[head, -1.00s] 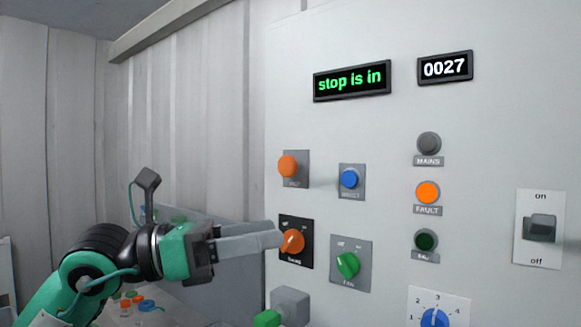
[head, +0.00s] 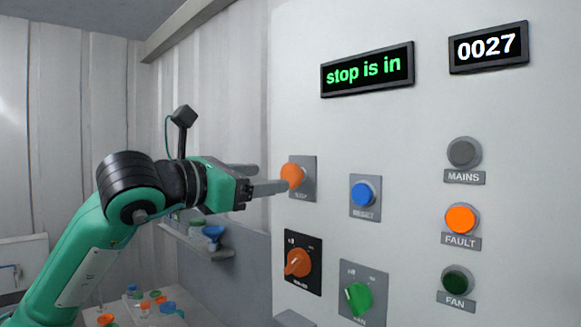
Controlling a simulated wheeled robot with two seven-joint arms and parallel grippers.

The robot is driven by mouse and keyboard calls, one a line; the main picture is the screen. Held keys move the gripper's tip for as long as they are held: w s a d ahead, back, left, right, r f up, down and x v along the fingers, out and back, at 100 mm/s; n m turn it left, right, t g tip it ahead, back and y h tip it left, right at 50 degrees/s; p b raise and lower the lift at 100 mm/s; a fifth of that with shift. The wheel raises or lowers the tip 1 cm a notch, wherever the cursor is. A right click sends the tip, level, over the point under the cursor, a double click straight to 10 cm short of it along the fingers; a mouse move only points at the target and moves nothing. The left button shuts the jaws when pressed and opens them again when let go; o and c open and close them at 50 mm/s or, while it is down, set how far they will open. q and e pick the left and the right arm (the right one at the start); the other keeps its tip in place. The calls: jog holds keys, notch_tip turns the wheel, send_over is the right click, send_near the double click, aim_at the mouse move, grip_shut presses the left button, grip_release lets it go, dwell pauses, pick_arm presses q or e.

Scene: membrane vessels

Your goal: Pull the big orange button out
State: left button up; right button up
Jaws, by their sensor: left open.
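The big orange button (head: 292,175) sits on a grey plate at the upper left of the white panel. The display (head: 368,69) above reads "stop is in". My left gripper (head: 262,178) comes in from the left with its two fingers apart. One fingertip is at the button's left edge in the picture; whether it touches cannot be told. The other finger is higher and further back. Nothing is held between them. My right gripper is not in view.
A blue button (head: 364,195) sits to the right of the orange one. Below are an orange rotary knob (head: 298,263) and a green knob (head: 359,298). A lit orange FAULT lamp (head: 461,219) is further right. A shelf with small vessels (head: 212,234) is behind my arm.

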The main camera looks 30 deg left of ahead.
aim_at(287, 175)
pick_arm(q)
jog(key=p+x, duration=0.1)
jog(key=x, duration=0.4)
jog(key=shift+w+d+r+p, duration=0.15)
jog(key=shift+w+p, duration=0.2)
jog(key=shift+p, duration=0.05)
jog(key=shift+w+d, duration=0.2)
jog(key=shift+w, duration=0.4)
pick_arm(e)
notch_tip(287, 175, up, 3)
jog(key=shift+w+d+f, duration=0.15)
